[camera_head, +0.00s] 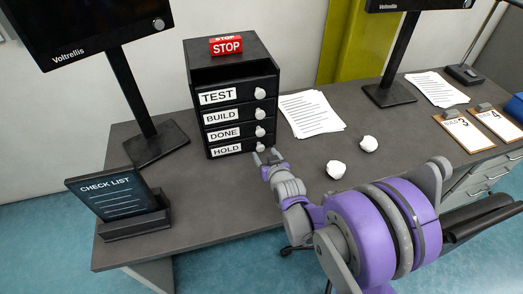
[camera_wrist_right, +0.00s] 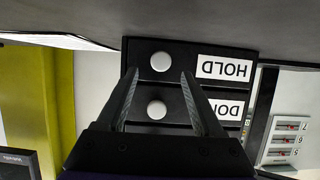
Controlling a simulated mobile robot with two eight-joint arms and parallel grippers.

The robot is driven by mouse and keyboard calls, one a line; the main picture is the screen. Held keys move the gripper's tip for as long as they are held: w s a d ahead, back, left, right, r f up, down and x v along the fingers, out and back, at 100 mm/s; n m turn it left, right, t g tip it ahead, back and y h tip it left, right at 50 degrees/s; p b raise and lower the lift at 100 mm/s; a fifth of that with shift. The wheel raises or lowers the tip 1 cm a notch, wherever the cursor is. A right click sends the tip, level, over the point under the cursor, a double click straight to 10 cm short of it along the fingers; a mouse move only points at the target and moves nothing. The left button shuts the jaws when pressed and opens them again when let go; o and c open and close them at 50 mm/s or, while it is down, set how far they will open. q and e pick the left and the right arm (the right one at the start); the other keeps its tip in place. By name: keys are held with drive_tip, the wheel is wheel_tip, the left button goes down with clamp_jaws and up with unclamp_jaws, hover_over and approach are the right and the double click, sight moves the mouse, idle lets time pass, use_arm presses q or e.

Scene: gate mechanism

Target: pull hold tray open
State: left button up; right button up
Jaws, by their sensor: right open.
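The HOLD tray (camera_head: 229,149) is the lowest drawer of a black drawer stack (camera_head: 196,112) on the desk and sits shut. Its white round knob (camera_head: 260,147) is at the right end of its front. My right gripper (camera_head: 266,157) is at that knob, with its fingers pointing at the drawer front. In the right wrist view, upside down, the HOLD drawer (camera_wrist_right: 190,64) shows its knob (camera_wrist_right: 160,62) between the two open fingertips (camera_wrist_right: 160,73). I cannot tell how near the fingers are to the knob in depth. My left gripper is not in view.
TEST, BUILD and DONE drawers (camera_head: 222,134) sit above, with a red STOP block (camera_head: 226,46) on top. Two crumpled paper balls (camera_head: 368,144) and paper sheets (camera_head: 311,114) lie to the right. A CHECK LIST stand (camera_head: 118,198) is at the left; the desk before the stack (camera_head: 215,190) is clear.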

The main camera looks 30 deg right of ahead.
sight(261, 148)
drive_tip(key=x, duration=0.5)
drive_tip(key=shift+w, duration=0.1)
clamp_jaws()
idle(1.3)
